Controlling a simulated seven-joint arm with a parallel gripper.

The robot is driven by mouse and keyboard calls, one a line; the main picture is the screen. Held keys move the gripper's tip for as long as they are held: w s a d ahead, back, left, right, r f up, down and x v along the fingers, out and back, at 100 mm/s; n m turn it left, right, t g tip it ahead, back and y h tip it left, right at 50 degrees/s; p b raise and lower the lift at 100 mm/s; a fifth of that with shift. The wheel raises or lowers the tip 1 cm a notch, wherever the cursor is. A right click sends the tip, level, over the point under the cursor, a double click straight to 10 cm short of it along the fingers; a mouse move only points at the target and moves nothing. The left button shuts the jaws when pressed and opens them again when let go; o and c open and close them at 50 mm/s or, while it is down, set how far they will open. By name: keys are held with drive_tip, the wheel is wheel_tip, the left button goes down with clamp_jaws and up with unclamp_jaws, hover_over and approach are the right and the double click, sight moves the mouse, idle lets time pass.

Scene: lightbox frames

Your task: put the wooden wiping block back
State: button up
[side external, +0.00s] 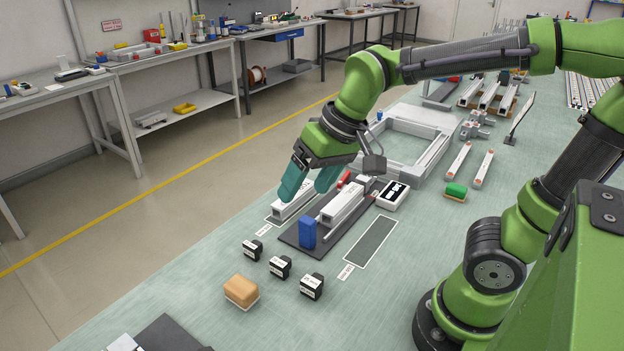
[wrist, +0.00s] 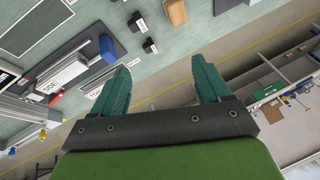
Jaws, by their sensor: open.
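The wooden wiping block (side external: 241,288) is a tan block with a pale underside, lying on the green bench top near the front edge. It also shows at the top of the wrist view (wrist: 177,12). My gripper (side external: 308,188) has teal fingers and is open, with nothing between them. It hangs above the aluminium profiles, well away from the block. In the wrist view the open fingers (wrist: 162,66) have bench top and floor beyond them. A white-outlined grey rectangle (side external: 371,243) on the bench is empty; its label is too small to read.
Several small black blocks (side external: 280,267) stand between the wooden block and a dark plate (side external: 300,238). The plate bears a blue block (side external: 307,232) and a profile (side external: 342,205). A green-topped block (side external: 455,191) lies to the right. Bare bench surrounds the wooden block.

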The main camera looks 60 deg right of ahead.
drive_tip(key=s+d+m+t, duration=0.1)
drive_tip(key=s+d+t, duration=0.1)
drive_tip(key=s, duration=0.3)
drive_tip(key=shift+s+d+r+t, duration=0.3)
drive_tip(key=shift+s+d+t, duration=0.1)
drive_tip(key=shift+d, duration=0.15)
